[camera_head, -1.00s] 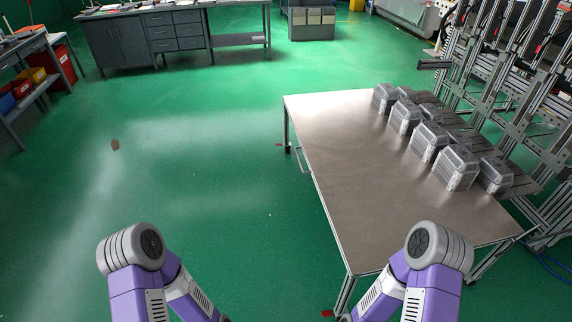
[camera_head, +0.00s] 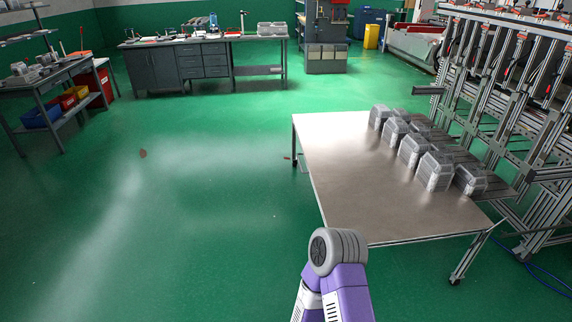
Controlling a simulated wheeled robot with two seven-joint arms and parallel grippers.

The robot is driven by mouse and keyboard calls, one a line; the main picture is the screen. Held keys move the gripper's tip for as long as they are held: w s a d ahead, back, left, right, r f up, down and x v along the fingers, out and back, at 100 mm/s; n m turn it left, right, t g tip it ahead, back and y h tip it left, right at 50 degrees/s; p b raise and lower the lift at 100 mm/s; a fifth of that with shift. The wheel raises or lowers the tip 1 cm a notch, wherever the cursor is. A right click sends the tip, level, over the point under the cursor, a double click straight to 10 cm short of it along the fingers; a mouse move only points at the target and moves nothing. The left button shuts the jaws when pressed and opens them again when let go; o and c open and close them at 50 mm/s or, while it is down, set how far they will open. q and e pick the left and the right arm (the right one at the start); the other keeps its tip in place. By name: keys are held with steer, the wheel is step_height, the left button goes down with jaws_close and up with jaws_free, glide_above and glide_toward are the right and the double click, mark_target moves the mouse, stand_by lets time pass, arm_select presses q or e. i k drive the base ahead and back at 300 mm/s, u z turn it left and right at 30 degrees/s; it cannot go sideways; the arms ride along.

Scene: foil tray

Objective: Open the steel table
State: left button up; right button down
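The steel table (camera_head: 345,160) stands right of the middle, with a bare metal top and thin legs. Several grey foil trays with clear covers (camera_head: 434,170) stand in rows along the right part of the top. One purple and grey arm of mine shows at the bottom, in front of the table's near left corner, and hides part of that edge. Neither gripper is in the picture.
A metal rack (camera_head: 500,90) stands close along the table's right side. A grey workbench with drawers (camera_head: 205,60) is at the back, and a shelf with coloured bins (camera_head: 62,105) is at the far left.

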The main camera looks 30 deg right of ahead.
mark_target(360, 184)
steer(key=u, duration=0.05)
steer(key=i, duration=1.75)
steer(key=z, duration=0.7)
steer(key=i, duration=1.55)
steer(key=z, duration=1.75)
steer(key=i, duration=0.65)
steer(key=z, duration=0.5)
